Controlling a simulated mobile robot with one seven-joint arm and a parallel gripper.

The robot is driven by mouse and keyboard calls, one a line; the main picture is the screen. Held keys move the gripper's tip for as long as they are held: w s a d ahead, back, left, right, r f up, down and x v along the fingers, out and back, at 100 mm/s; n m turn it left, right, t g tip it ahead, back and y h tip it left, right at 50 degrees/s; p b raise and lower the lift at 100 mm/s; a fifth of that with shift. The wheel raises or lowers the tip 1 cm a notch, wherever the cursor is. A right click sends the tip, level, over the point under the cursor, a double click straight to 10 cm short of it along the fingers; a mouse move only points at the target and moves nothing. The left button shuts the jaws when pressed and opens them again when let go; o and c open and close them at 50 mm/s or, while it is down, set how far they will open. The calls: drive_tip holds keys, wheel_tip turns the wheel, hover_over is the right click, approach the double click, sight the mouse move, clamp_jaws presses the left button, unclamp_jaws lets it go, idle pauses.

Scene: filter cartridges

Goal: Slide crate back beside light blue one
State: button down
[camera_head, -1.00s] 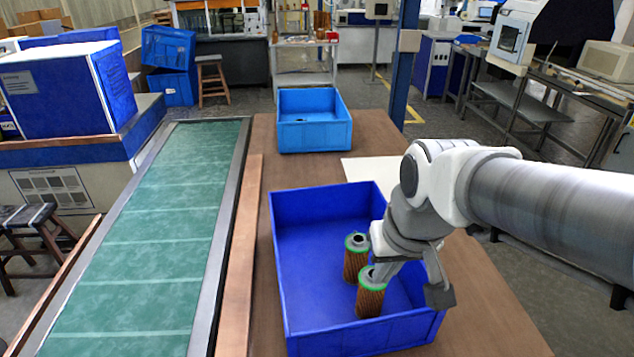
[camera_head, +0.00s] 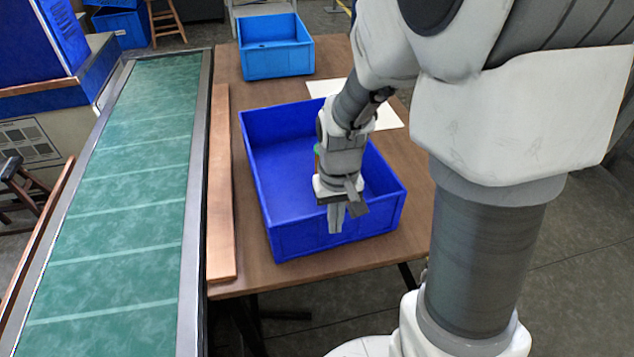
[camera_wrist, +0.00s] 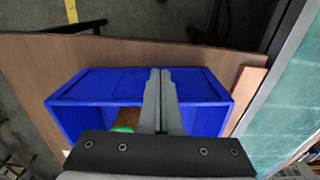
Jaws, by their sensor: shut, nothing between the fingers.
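The dark blue crate (camera_head: 270,160) stands on the brown table, in front of the light blue crate (camera_head: 275,58) with a gap between them. My gripper (camera_head: 337,230) is shut and empty, pointing down at the near wall of the dark blue crate. In the wrist view the closed fingertips (camera_wrist: 160,74) overlap that wall (camera_wrist: 110,83); whether they touch it I cannot tell. A brown filter cartridge with a green rim (camera_wrist: 125,118) shows inside the crate in the wrist view, partly hidden by my gripper. In the head view my arm hides most of the crate's contents.
A green conveyor (camera_head: 130,190) runs along the left, with a wooden strip (camera_head: 220,190) beside it on the table. A white sheet (camera_head: 388,117) lies right of the gap between crates. Bare table (camera_head: 228,68) shows around both crates.

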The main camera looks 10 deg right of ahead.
drive_tip(key=w+f+b, duration=0.1)
drive_tip(key=w+f, duration=0.3)
drive_tip(key=f, duration=0.5)
drive_tip(key=shift+f, duration=0.2)
